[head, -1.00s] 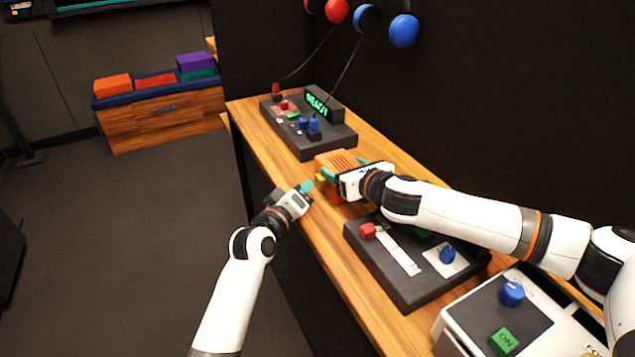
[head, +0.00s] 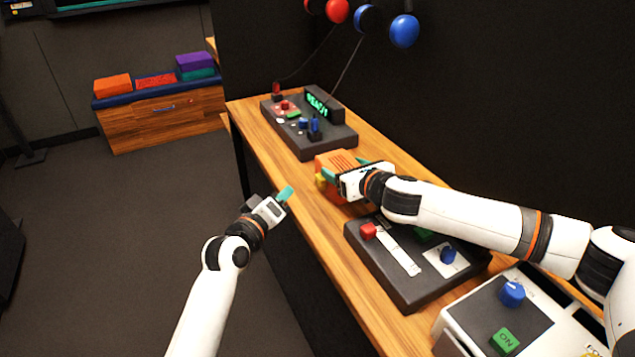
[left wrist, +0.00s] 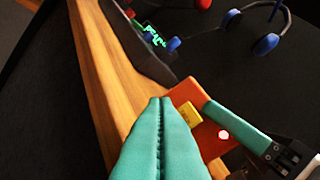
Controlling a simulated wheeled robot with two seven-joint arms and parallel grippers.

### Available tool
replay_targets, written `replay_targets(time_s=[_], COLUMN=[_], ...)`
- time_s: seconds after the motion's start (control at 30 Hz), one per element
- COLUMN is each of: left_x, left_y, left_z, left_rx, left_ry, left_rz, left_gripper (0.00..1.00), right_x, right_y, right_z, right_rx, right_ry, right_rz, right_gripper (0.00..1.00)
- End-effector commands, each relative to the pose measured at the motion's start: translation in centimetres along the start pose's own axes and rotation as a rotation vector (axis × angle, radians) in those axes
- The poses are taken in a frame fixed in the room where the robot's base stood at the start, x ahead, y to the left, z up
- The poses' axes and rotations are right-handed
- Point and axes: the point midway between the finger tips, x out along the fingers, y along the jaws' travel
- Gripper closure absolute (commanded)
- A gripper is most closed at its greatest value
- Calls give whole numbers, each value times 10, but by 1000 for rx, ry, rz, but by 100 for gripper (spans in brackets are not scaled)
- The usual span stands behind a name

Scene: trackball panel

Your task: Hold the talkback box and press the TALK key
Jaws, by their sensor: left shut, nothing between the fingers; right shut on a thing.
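The orange talkback box (head: 338,162) sits on the wooden counter in the head view, with my right gripper (head: 350,171) shut on it. A yellow key (head: 321,181) shows on its side facing my left arm; any lettering is too small to read. My left gripper (head: 286,194) is shut and empty, apart from the box at the counter's front edge. Its teal fingers (left wrist: 160,110) are pressed together in the left wrist view.
A dark panel with a green display (head: 322,104) stands behind the box. Another dark panel with a red knob (head: 368,231) and a white machine (head: 452,325) stand in front of it. Headphones (head: 404,31) hang on the black wall. Open floor lies left of the counter.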

Motion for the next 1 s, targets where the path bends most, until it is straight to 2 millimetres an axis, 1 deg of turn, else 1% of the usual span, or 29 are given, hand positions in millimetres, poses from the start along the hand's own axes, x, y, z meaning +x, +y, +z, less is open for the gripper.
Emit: replay_targets(time_s=[0.27,0.37,1.0], left_x=[0,-3,-51], left_y=[0,-1,-14], left_z=[0,0,12], left_rx=[0,-1,0], left_ry=[0,0,-1], left_rz=[0,0,-1], left_gripper=[100,100,100], right_x=[0,0,0], right_y=[0,0,0], right_z=[0,0,0], right_rx=[0,0,0], right_ry=[0,0,0], right_rz=[0,0,0], right_gripper=[53,53,53])
